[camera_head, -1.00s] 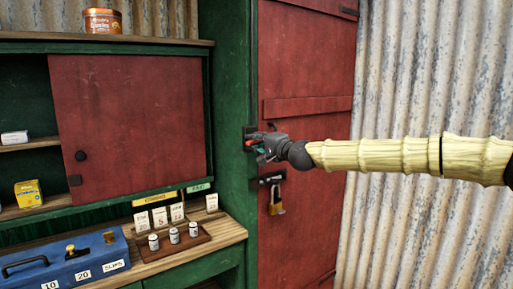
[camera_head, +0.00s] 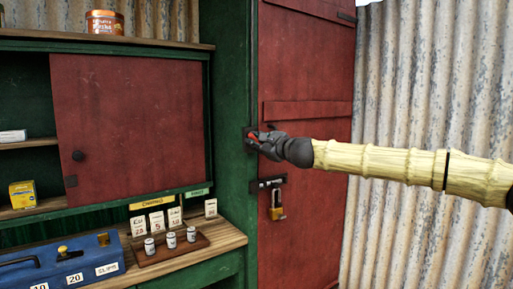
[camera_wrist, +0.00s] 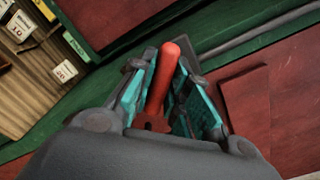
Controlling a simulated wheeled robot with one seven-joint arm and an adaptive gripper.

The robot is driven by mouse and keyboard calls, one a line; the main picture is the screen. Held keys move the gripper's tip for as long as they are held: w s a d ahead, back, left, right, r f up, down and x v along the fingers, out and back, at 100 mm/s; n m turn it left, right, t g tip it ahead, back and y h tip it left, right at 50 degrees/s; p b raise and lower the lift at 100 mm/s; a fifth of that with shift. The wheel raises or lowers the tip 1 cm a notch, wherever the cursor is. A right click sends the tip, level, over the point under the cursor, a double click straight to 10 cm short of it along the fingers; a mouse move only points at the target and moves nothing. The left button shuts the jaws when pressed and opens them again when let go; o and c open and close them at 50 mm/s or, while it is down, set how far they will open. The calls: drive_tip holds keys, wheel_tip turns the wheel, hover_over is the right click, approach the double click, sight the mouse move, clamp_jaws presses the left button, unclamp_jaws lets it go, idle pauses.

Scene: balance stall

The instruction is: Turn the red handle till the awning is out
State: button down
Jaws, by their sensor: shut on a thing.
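The red handle (camera_wrist: 163,82) shows in the wrist view between the two teal pads of my gripper (camera_wrist: 165,95), which is shut on it. In the head view, a small part of the red handle (camera_head: 254,136) shows at the end of my gripper (camera_head: 258,141), against the dark plate on the green post. My fingers hide most of the handle there. The awning is not in view.
A padlock (camera_head: 277,207) hangs from a bolt on the red door (camera_head: 305,105), just below my gripper. A counter (camera_head: 215,236) with a blue cash box (camera_head: 65,262), small canisters and cards is at lower left. A red sliding panel (camera_head: 130,120) is at left.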

drive_tip(key=m+b, duration=0.2)
drive_tip(key=m, duration=0.2)
drive_tip(key=shift+f+m, duration=0.15)
drive_tip(key=shift+m, duration=0.15)
drive_tip(key=m+b, duration=0.2)
drive_tip(key=m, duration=0.1)
drive_tip(key=shift+m, duration=0.4)
drive_tip(key=m+b, duration=0.3)
drive_tip(key=m, duration=0.1)
drive_tip(key=shift+m, duration=0.4)
drive_tip(key=shift+m+b, duration=0.6)
drive_tip(key=shift+m, duration=0.1)
drive_tip(key=c, duration=1.4)
unclamp_jaws()
drive_tip(key=shift+w+d, duration=0.1)
